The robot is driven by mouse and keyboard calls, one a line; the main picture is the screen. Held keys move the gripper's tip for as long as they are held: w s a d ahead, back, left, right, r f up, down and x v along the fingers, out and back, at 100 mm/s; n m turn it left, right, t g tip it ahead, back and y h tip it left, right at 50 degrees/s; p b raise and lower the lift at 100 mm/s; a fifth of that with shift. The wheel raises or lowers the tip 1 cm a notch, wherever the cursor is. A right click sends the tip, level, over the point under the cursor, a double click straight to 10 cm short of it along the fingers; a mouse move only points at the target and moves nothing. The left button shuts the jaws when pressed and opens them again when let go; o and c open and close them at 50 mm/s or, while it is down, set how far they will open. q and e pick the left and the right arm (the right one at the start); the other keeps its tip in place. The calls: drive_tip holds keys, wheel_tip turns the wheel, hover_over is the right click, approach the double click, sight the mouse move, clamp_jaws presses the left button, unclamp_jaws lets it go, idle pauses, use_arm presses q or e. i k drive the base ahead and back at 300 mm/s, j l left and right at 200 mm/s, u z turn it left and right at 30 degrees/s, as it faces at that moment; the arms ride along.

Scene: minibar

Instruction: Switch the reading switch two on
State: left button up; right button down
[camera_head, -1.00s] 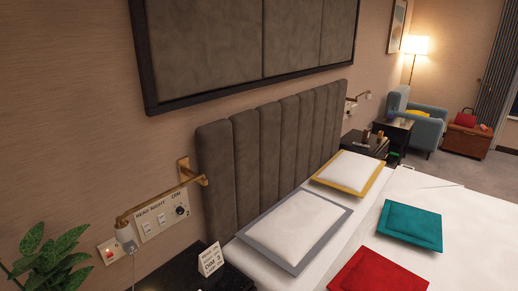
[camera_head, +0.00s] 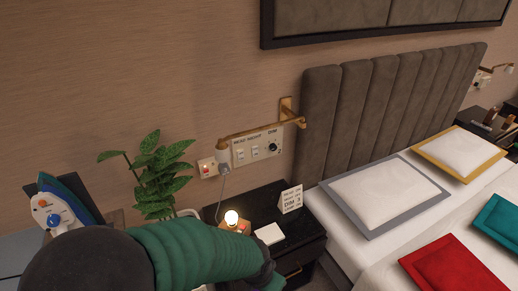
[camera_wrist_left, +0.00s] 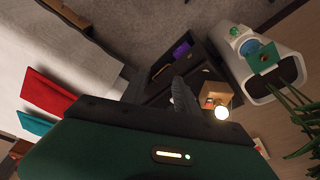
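The near switch panel (camera_head: 257,147) is on the wall left of the headboard, with two white switches and a dark dimmer knob (camera_head: 273,147). Its lettering seems to read READ, NIGHT and DIM; switch positions are too small to tell. A second panel (camera_head: 482,81) is partly seen beyond the headboard. My left arm comes in from the lower left, its hand low in front of the nightstand, below and apart from the near panel. In the left wrist view a dark finger-like part (camera_wrist_left: 184,100) shows; its opening is unclear. My right gripper is out of view.
A brass wall lamp (camera_head: 250,130) reaches across just above the near panel. A socket (camera_head: 207,168) with a plug and a plant (camera_head: 155,175) are to its left. The dark nightstand (camera_head: 300,232) holds a glowing bulb (camera_head: 231,217) and a sign (camera_head: 291,199). The bed (camera_head: 375,255) is right.

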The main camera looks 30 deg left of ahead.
sight(241, 154)
drive_tip(key=i+j, duration=0.15)
drive_tip(key=j, duration=0.15)
drive_tip(key=i+j, duration=0.15)
drive_tip(key=j, duration=0.2)
drive_tip(key=i+j, duration=0.15)
drive_tip(key=j, duration=0.6)
drive_tip(key=i, duration=0.05)
